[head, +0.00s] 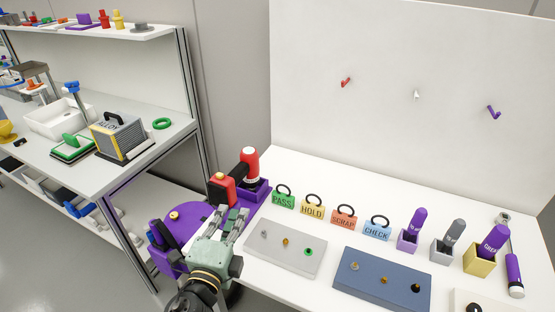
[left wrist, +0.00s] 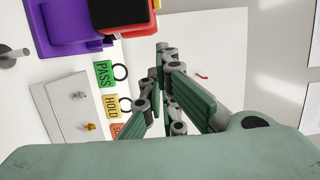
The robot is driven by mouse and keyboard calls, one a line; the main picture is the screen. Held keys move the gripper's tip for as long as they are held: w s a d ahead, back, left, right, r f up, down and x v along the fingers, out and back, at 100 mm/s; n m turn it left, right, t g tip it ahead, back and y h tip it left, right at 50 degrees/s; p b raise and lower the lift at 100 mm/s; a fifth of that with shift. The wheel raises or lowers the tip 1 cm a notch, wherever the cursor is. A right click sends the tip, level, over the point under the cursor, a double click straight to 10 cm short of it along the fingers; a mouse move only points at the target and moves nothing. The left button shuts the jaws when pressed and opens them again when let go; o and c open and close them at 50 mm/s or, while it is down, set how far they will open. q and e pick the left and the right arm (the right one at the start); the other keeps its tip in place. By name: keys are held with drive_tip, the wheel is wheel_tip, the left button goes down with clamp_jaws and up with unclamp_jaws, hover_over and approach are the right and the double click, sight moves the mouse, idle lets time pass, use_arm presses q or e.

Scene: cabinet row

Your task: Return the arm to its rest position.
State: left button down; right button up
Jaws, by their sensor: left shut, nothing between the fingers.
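My left arm comes up from the bottom of the head view. Its green-grey left gripper (head: 238,216) is shut with nothing in it. It is over the left end of the white table (head: 258,240), beside the grey board with small pegs (head: 285,248). In the left wrist view the linked fingers of the left gripper (left wrist: 163,60) fill the middle, with the tags to their left. My right gripper does not show in either view.
A red and black tool (head: 249,165) stands in a purple holder close beyond the gripper. Handled tags, such as the green PASS tag (head: 283,199), stand in a row to the right. A blue board (head: 381,285) lies in front. A white panel (head: 410,110) with hooks rises behind.

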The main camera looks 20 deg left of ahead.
use_arm(q)
drive_tip(key=s+a+f+n+g+y, duration=0.2)
drive_tip(key=s+f+n+g, duration=0.55)
drive_tip(key=f+n, duration=0.2)
drive_tip(key=s+d+f+n+g+h, duration=0.2)
drive_tip(key=s+d+f+g+h, duration=0.1)
drive_tip(key=s+d, duration=0.3)
drive_tip(key=s+d+f+n+g+h, duration=0.2)
drive_tip(key=s+d+f+n+g, duration=0.15)
drive_tip(key=s, duration=0.45)
wheel_tip(320, 180, down, 24)
drive_tip(key=s+m+g, duration=0.1)
drive_tip(key=s+a+f+g, duration=0.1)
drive_tip(key=s+a+f, duration=0.1)
drive_tip(key=s+f, duration=1.6)
drive_tip(key=shift+a+g, duration=0.3)
drive_tip(key=shift+g, duration=0.1)
